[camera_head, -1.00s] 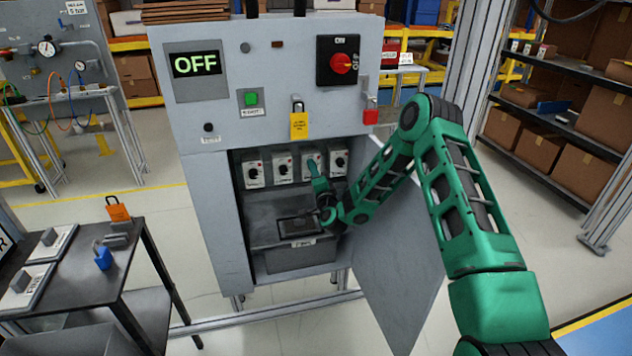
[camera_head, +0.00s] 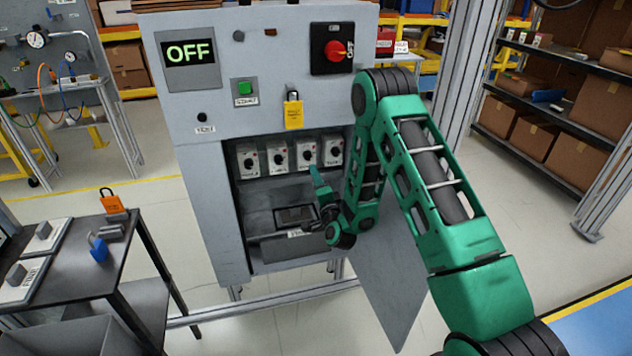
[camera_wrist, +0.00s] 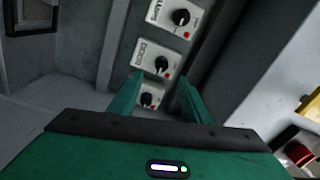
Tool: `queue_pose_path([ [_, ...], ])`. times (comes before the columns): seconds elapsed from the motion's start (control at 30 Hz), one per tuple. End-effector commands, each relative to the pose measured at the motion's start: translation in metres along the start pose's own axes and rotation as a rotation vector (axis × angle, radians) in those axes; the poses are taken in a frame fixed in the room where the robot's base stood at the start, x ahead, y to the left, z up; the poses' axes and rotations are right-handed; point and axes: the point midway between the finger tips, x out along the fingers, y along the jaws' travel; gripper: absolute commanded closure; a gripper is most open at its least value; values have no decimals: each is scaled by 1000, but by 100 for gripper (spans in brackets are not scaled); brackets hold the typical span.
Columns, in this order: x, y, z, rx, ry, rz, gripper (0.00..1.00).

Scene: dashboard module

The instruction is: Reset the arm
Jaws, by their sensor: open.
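My green gripper (camera_head: 316,179) is in front of the open lower bay of the grey control cabinet (camera_head: 214,222), just below the row of breaker switches (camera_head: 305,153). In the wrist view its two green fingers (camera_wrist: 160,98) are apart with nothing between them. Several white breakers with black knobs (camera_wrist: 162,64) show beyond and above the fingers. My arm bends at a high elbow and hides part of the cabinet's right side. The display (camera_head: 190,52) reads OFF.
The cabinet door (camera_head: 385,285) hangs open below and beside my arm. Shelves with boxes stand at the right.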

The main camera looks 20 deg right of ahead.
Motion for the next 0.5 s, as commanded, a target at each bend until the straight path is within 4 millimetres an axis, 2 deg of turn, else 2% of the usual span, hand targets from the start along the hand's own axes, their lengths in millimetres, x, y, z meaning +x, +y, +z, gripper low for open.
queue_pose_path([
  [0.27,2,-5,1,-11,-13,3,56],
  [0.37,5,-20,6,-53,-54,14,56],
  [0.5,8,-52,15,-162,-158,51,56],
])
